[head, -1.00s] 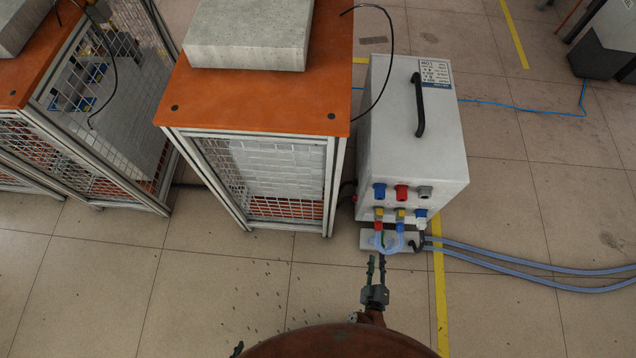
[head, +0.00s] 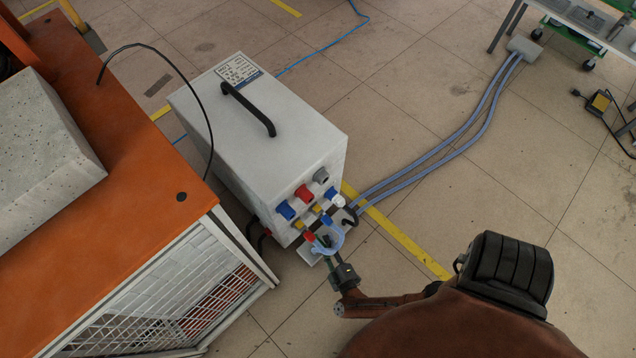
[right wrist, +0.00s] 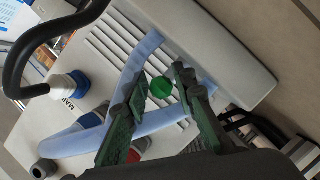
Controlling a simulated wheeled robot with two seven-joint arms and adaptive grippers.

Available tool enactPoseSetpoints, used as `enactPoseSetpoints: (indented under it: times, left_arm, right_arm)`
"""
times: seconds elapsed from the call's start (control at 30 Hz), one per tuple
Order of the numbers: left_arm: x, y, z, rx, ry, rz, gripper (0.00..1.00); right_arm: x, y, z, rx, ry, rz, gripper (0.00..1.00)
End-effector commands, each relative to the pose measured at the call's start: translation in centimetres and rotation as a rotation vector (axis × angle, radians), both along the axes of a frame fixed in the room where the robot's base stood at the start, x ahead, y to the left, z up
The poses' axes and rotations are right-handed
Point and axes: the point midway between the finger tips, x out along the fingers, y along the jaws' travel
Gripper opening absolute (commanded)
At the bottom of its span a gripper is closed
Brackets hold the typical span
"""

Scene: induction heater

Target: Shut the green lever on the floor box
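The floor box (head: 306,254) is a small pale box on the floor at the front of the larger white unit; my right gripper and a blue hose loop partly cover it. In the right wrist view the pale slotted box surface (right wrist: 88,62) fills much of the picture. The green lever (right wrist: 161,87) shows there as a small round green end between my fingers; the rest of it is hidden. My right gripper (right wrist: 160,76) is open, with one dark green finger on each side of the lever. I cannot tell whether either touches it. My left gripper is not in view.
The white unit (head: 262,135) with a black handle and coloured connectors stands behind. A light blue hose loop (right wrist: 143,75) passes close to my fingers. An orange-topped caged table (head: 130,150) stands left. Grey-blue hoses (head: 440,150) run right across open floor.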

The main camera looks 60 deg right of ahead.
Motion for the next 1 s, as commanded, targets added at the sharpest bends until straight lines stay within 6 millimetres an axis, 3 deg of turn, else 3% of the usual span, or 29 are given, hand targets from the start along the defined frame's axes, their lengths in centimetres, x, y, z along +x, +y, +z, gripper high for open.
enactPoseSetpoints:
  times: [0.3,0.67,1.0]
  left_arm:
    - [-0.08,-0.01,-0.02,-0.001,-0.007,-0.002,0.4]
    - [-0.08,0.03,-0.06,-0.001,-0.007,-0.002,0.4]
    - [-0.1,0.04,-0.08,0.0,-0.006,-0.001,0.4]
  right_arm:
    - [0.66,0.62,-0.01,0.001,-0.001,0.015,0.25]
    - [0.62,0.63,-0.06,0.002,0.0,0.016,0.01]
    - [0.49,0.54,-0.11,0.003,0.001,0.013,0.0]
